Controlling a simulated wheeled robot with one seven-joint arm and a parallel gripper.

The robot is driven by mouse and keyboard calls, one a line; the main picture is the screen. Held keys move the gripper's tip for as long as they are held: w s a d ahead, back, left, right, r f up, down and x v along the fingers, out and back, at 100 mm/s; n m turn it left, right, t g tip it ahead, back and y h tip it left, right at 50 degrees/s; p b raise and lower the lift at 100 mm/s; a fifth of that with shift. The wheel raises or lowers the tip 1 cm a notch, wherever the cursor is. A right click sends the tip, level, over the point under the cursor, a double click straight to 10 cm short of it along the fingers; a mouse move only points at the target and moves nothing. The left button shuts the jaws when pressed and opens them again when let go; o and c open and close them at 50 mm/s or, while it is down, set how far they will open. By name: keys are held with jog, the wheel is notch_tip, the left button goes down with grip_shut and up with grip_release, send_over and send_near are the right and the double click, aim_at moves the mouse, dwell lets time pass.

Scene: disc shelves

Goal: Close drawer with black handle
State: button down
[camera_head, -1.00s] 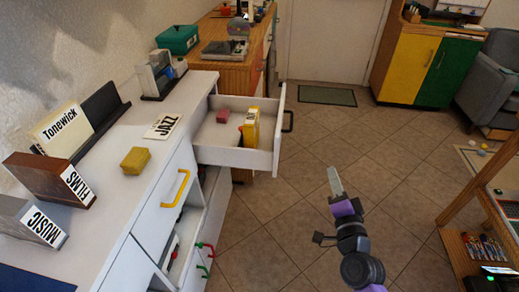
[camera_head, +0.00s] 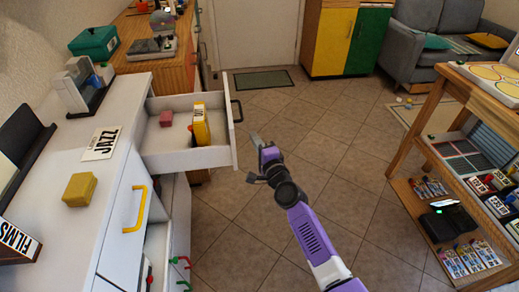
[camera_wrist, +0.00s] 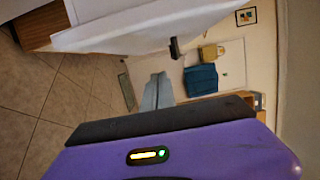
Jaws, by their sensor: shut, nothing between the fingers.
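The open drawer (camera_head: 184,160) is white and sticks out from the white cabinet in the head view. Its black handle (camera_head: 237,110) is on the front panel.
The white cabinet top (camera_head: 60,235) holds a yellow block (camera_head: 80,189) and a JAZZ card (camera_head: 101,144). A yellow handle (camera_head: 137,209) is on a front below. A wooden shelf (camera_head: 425,150) stands at right. Tiled floor (camera_head: 330,155) between is clear.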

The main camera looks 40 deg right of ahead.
jog(key=w, duration=0.1)
jog(key=w+a, duration=0.1)
jog(key=w, duration=0.1)
jog(key=w+a+p, duration=0.1)
jog(key=shift+w+a, duration=0.2)
jog(key=shift+w, duration=0.05)
jog(key=w+a, duration=0.4)
jog(key=a, duration=0.2)
jog(key=w+a, duration=0.4)
jog(key=a, duration=0.2)
jog(key=w+a, duration=0.4)
jog(key=a, duration=0.2)
jog(key=shift+f, duration=0.1)
jog(key=shift+w+a, duration=0.7)
jog(key=shift+a, duration=0.25)
jog(key=shift+d, duration=0.1)
